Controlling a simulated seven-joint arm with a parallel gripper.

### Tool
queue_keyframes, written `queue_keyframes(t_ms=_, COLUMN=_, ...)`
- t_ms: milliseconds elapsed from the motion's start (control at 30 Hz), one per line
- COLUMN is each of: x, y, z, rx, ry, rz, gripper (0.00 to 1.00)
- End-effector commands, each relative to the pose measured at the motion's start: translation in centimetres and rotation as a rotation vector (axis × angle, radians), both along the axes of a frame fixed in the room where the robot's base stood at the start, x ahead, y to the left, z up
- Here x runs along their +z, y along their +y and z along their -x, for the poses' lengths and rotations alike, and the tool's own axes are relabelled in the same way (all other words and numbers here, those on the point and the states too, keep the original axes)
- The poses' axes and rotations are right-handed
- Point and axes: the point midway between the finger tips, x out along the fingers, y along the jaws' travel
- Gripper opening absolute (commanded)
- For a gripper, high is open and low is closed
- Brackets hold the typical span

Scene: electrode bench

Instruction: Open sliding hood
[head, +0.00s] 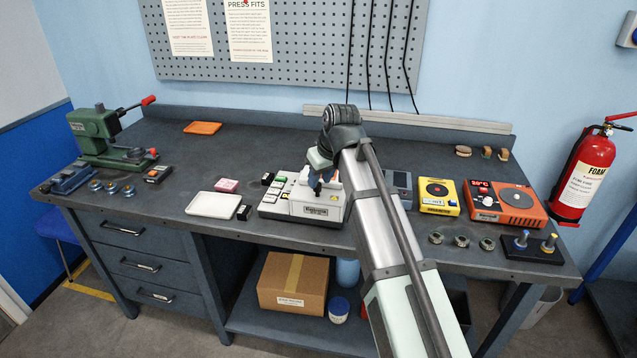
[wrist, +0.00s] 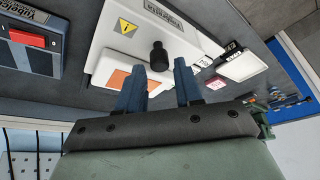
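The white benchtop machine (head: 318,205) stands at the middle of the bench's front half; my arm partly covers it in the head view. In the wrist view its white hood (wrist: 130,35) shows a yellow warning label, a name label and a black knob (wrist: 159,55). An orange patch shows beside the knob, partly behind a finger. My gripper (head: 318,188) is over the machine. In the wrist view my gripper (wrist: 159,68) is open, with the knob in line with the gap between its fingertips. I cannot tell whether either finger touches it.
A grey device (head: 398,185), a yellow unit (head: 438,197) and an orange hotplate (head: 505,204) stand to the right. A white tray (head: 214,204) and pink box (head: 227,185) lie left. A green press (head: 100,135) stands far left. The bench behind the machine is mostly clear.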

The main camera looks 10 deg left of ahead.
Motion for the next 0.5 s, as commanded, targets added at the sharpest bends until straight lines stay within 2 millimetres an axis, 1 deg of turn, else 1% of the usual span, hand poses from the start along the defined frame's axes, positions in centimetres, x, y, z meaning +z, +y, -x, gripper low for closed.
queue_keyframes(t_ms=100, x=-1.2, y=0.3, z=-0.4, rx=0.0, ry=0.001, rz=0.001, gripper=0.35)
queue_keyframes(t_ms=200, x=-1.8, y=0.5, z=-0.5, rx=0.0, ry=0.0, rz=0.0, gripper=0.35)
queue_keyframes(t_ms=500, x=-2.4, y=0.7, z=-0.7, rx=0.0, ry=-0.001, rz=0.0, gripper=0.35)
